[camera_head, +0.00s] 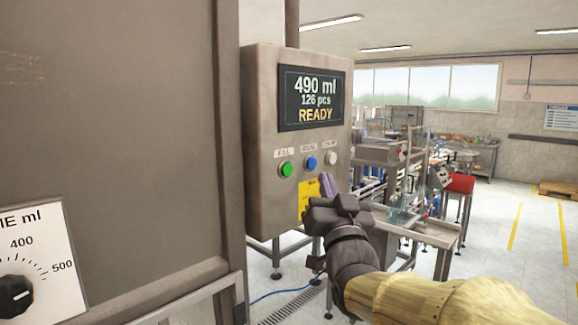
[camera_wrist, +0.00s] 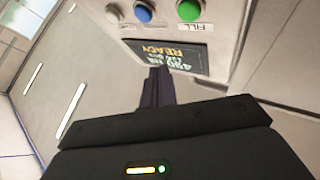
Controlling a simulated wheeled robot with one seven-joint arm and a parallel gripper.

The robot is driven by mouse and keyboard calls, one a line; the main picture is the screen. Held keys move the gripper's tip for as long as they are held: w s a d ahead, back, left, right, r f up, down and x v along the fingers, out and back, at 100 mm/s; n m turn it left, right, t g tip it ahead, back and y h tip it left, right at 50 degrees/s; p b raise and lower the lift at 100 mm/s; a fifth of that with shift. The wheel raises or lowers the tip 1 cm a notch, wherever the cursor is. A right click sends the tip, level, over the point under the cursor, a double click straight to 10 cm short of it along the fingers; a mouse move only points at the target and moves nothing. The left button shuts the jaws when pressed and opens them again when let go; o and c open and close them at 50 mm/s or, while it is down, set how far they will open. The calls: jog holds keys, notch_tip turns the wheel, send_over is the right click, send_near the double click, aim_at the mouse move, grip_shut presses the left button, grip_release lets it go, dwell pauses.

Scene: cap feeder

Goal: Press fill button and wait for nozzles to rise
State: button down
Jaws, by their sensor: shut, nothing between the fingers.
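The green FILL button (camera_head: 286,169) is the leftmost of three on the grey control box. It also shows in the wrist view (camera_wrist: 189,10), upside down at the top. Above the buttons, the display (camera_head: 313,98) reads 490 ml, 126 pcs, READY. My gripper (camera_head: 327,184) is shut and empty, below and to the right of the FILL button. Its fingertips (camera_wrist: 158,72) point toward the panel in the wrist view and look apart from the button. No nozzles can be made out.
A blue button (camera_head: 311,163) and a white button (camera_head: 332,158) sit right of FILL. A yellow label (camera_head: 307,198) is partly hidden by my gripper. A volume dial (camera_head: 15,294) is at lower left. A steel conveyor line (camera_head: 420,228) stands behind, right of the box.

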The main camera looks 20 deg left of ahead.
aim_at(293, 166)
jog(key=w+a+p, duration=0.2)
jog(key=a, duration=0.4)
jog(key=shift+w, duration=0.3)
jog(key=shift+a, duration=0.1)
dwell(1.7)
jog(key=shift+w+a+b, duration=0.15)
jog(key=shift+a+b, duration=0.15)
jog(key=shift+w+a, duration=0.15)
jog(key=shift+a, duration=0.25)
dwell(0.9)
jog(key=shift+b, duration=0.3)
jog(key=shift+s+d+b, duration=0.35)
jog(key=shift+d+b, duration=0.45)
